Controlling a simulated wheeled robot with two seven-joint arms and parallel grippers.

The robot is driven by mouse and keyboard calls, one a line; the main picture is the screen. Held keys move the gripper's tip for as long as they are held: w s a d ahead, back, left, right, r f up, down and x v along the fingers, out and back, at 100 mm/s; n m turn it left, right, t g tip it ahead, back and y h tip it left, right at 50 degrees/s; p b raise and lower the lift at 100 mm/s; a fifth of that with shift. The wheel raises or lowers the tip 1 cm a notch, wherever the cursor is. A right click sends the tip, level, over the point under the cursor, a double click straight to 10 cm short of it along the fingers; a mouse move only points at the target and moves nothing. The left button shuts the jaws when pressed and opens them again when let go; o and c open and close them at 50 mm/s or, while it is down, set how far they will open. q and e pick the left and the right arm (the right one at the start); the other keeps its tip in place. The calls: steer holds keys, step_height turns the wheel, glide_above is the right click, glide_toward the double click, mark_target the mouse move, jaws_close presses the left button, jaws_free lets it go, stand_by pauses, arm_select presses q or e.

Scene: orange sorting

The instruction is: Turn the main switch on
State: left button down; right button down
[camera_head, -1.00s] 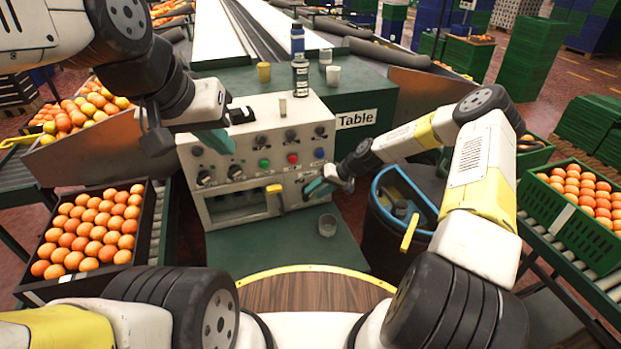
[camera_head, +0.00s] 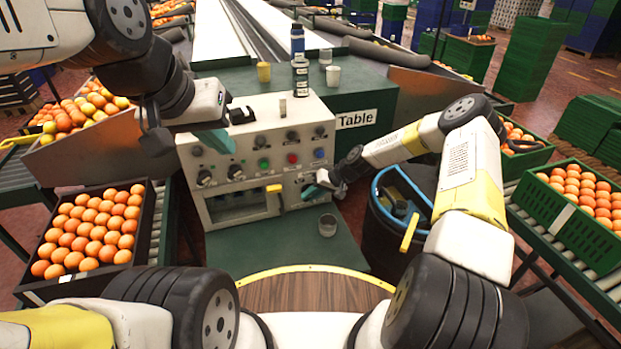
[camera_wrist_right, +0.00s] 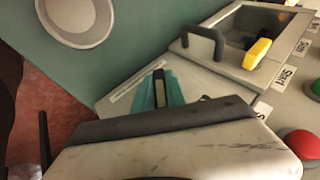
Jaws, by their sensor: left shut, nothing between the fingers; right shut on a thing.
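A pale grey control panel (camera_head: 262,118) with knobs, coloured buttons and a recessed bay stands on the green table. My right gripper (camera_head: 313,192) is at the lower right of its front face. Its teal fingertips (camera_wrist_right: 163,90) are shut on a small part at the panel, apparently the main switch; the fingers and wrist hide most of it, so its position cannot be told. My left gripper (camera_head: 218,143) is shut and empty in front of the panel's upper left knobs.
A yellow handle (camera_head: 274,188) sits beside the right gripper, and also shows in the wrist view (camera_wrist_right: 257,54). A blue-rimmed bin (camera_head: 376,190) is close to my right arm. Orange crates (camera_head: 151,222) flank both sides.

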steer(key=y, duration=0.2)
steer(key=shift+f+m+y, duration=0.1)
steer(key=shift+m+y, duration=0.2)
steer(key=shift+m, duration=0.1)
steer(key=shift+m+g+y, duration=0.5)
steer(key=shift+y, duration=1.4)
steer(key=c, duration=1.4)
jaws_free()
steer(key=shift+o, duration=0.2)
steer(key=v, duration=0.7)
steer(key=shift+d, duration=0.4)
